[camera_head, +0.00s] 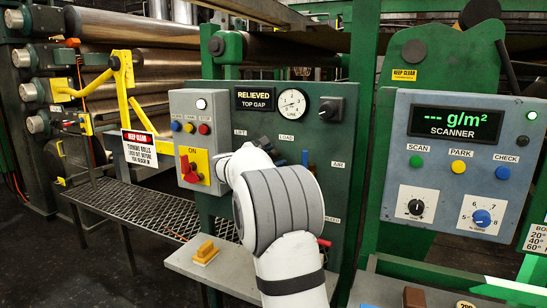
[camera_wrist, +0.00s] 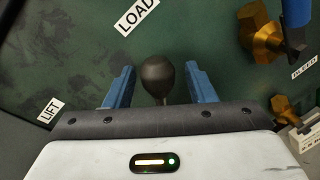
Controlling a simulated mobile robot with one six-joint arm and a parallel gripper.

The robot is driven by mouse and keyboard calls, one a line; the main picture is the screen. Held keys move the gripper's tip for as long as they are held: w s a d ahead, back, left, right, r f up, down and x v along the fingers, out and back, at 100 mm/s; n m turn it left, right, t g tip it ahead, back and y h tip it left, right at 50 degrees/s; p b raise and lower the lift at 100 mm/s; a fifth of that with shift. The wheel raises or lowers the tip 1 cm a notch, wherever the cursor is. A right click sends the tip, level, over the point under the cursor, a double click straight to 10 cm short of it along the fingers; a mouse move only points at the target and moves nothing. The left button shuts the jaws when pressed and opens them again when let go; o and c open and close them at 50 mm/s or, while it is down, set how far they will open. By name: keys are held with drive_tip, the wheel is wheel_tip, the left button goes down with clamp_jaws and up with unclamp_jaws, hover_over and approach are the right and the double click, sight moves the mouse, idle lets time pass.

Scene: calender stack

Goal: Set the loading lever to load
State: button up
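The loading lever shows in the wrist view as a dark round knob (camera_wrist: 158,78) on a short stem. My gripper (camera_wrist: 160,68) is open, with one blue finger on each side of the knob and a visible gap on both sides. The LOAD label (camera_wrist: 138,15) lies beyond the knob, and the LIFT label (camera_wrist: 49,110) is at the left. In the head view my white arm covers the middle of the green panel (camera_head: 338,190), where the LIFT (camera_head: 240,132) and LOAD (camera_head: 286,140) labels show. The lever's exact angle cannot be told.
A brass valve with a blue handle (camera_wrist: 295,18) is close on the right in the wrist view. Left of my arm is a grey box with a red switch (camera_head: 195,167). The panel reads RELIEVED (camera_head: 256,93). The scanner panel (camera_head: 458,170) stands right.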

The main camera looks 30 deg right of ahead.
drive_tip(key=f+v, duration=0.1)
drive_tip(key=v, duration=0.6)
drive_tip(key=shift+s+a+r, duration=0.25)
drive_tip(key=shift+a+r, duration=0.05)
drive_tip(key=shift+r, duration=0.25)
drive_tip(key=shift+s, duration=0.1)
drive_tip(key=s+a+f+m+g+y+p, duration=0.1)
drive_tip(key=s+a+f+m+y+p, duration=0.2)
drive_tip(key=s, duration=0.9)
drive_tip(key=s+a+f+m+g+y+p, duration=0.2)
drive_tip(key=s+a+m+y, duration=0.4)
drive_tip(key=s, duration=0.7)
drive_tip(key=s+a+f+m+g+y+p, duration=0.2)
drive_tip(key=s+a+f+m+y+p, duration=0.2)
drive_tip(key=s+a, duration=0.5)
drive_tip(key=s+m+y+p, duration=0.1)
drive_tip(key=s+m+p, duration=0.1)
drive_tip(key=s+m, duration=0.1)
drive_tip(key=shift+s+a+f+m+y, duration=0.3)
drive_tip(key=shift+s+f, duration=0.05)
drive_tip(key=shift+s, duration=0.2)
